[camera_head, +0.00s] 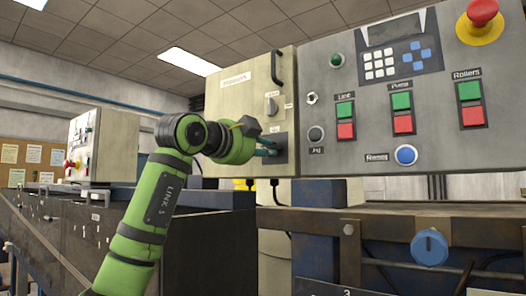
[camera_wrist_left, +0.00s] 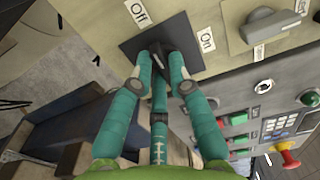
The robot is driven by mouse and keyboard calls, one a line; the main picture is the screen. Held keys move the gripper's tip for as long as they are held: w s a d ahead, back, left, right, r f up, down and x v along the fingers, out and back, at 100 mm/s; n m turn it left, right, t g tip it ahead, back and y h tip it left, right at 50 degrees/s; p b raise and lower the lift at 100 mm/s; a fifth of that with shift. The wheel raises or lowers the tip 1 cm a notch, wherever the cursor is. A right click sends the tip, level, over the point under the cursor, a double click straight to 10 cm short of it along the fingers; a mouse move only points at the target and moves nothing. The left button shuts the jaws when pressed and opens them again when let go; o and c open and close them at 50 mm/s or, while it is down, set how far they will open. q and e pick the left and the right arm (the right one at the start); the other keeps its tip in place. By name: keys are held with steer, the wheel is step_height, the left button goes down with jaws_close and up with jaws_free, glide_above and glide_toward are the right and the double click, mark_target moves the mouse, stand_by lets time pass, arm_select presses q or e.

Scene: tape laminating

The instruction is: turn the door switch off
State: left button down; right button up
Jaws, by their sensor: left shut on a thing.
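The door switch (camera_wrist_left: 182,36) has a dark square plate on the beige cabinet door, with "Off" and "On" labels beside it in the left wrist view. Its plate also shows in the head view (camera_head: 281,157), on the lower right of the cabinet front. My left gripper (camera_wrist_left: 160,72) has teal fingers closed around the switch's dark lever at the plate. In the head view, my left gripper (camera_head: 268,147) reaches the switch from the left and hides much of it. The lever's exact angle is hard to tell. My right gripper is in neither view.
A rotary knob (camera_head: 272,106) sits above the switch, and a vertical door handle (camera_head: 276,67) is at the cabinet's edge. The grey control panel (camera_head: 440,130) with buttons and a red emergency stop (camera_head: 482,13) adjoins on the right. A blue knob (camera_head: 429,247) is below.

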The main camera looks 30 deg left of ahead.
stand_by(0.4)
arm_select(q)
steer(key=c, duration=1.2)
jaws_free()
steer(key=s, duration=0.4)
steer(key=s+a, duration=0.1)
steer(key=s, duration=0.7)
steer(key=shift+a, duration=0.4)
